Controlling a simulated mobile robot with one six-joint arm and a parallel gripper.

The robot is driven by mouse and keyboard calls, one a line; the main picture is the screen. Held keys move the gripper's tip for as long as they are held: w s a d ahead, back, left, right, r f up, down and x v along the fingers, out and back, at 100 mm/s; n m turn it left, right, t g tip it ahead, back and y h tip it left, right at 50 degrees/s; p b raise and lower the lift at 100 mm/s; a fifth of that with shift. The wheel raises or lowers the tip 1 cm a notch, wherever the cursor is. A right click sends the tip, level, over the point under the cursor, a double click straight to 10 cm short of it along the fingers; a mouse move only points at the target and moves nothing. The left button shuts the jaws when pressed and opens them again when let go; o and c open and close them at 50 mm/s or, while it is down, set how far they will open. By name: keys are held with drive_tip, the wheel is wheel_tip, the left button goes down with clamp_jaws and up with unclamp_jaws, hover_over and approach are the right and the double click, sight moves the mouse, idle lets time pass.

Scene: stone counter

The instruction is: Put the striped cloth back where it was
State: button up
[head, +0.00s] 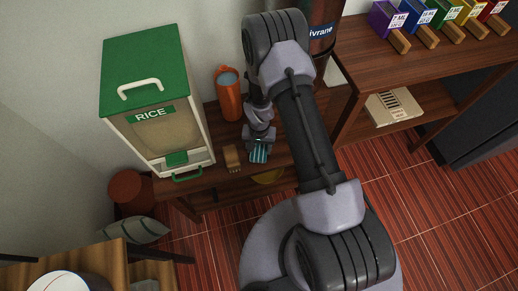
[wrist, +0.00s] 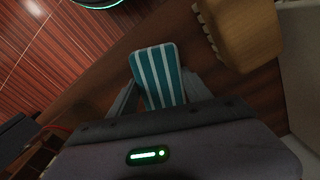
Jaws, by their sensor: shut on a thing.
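The striped cloth (head: 259,153), teal with white stripes, is in my gripper (head: 260,141) just above the wooden counter (head: 222,178), near its front edge. In the wrist view the cloth (wrist: 158,75) stands out from between the two fingers of my gripper (wrist: 157,97), which are shut on it. The part of the cloth deep between the fingers is hidden. I cannot tell whether the cloth touches the counter.
A wooden brush-like block (head: 232,159) lies left of the cloth, also in the wrist view (wrist: 240,35). The green-lidded rice bin (head: 158,105) stands further left. Several coloured boxes (head: 420,18) are on the right shelf.

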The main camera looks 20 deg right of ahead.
drive_tip(key=o, duration=1.5)
drive_tip(key=shift+c, duration=0.2)
